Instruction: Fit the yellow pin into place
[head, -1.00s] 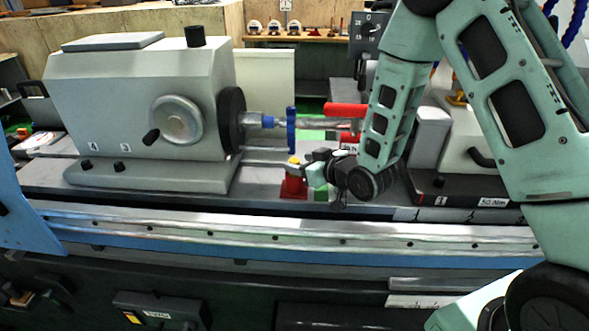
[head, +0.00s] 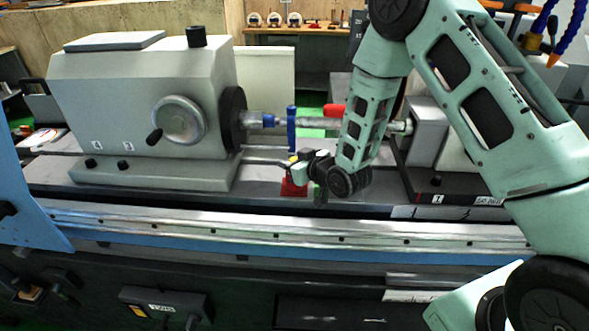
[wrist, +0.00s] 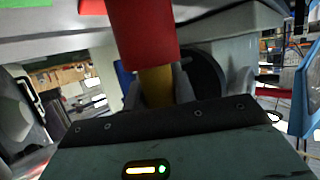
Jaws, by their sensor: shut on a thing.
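My gripper (head: 294,172) is shut on the yellow pin (head: 293,158), whose top shows just above the fingers in the head view. A red block (head: 291,188) stands on the machine bed directly under the fingers. In the wrist view, the yellow pin (wrist: 157,88) is between the two fingers (wrist: 157,92) and one end meets the red block (wrist: 142,35). I cannot tell how deep the pin sits in the block, as the joint between them is partly hidden by the fingers and the block's edge.
A metal rail (head: 250,228) runs along the front. The bed left of the red block is clear.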

